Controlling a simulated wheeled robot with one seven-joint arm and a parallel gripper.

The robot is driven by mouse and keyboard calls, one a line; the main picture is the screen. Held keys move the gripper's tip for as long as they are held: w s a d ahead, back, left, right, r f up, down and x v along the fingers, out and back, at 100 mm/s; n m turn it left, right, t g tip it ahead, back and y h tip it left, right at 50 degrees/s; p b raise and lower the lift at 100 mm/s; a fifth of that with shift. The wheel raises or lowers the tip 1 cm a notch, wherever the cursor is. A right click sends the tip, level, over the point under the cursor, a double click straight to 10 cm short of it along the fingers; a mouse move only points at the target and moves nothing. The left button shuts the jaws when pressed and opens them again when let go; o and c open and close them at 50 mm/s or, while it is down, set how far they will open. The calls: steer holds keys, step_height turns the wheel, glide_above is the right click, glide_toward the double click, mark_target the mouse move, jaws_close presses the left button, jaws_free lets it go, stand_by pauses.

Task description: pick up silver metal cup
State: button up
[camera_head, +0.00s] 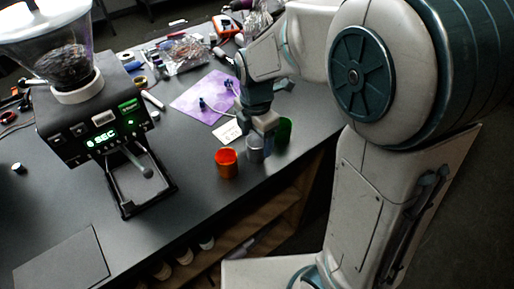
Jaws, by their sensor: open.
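The silver metal cup (255,153) stands on the dark bench near its front edge, between an orange cup (227,163) on its left and a green cup (283,131) on its right. My gripper (264,130) points down directly over the silver cup, with its fingers at or near the cup's rim. The fingers partly cover the cup's top and right side. I cannot tell whether they touch the cup. My gripper is open.
A coffee grinder (97,120) with a lit display stands at the left. A white card (227,132) and a purple sheet (203,98) lie behind the cups. Tools and bags clutter the back. The bench's left front is mostly clear, with a flat dark panel (62,262).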

step_height(320, 180, down, 4)
steer(key=shift+s+r, duration=0.15)
steer(key=c, duration=1.1)
steer(key=shift+r, duration=0.1)
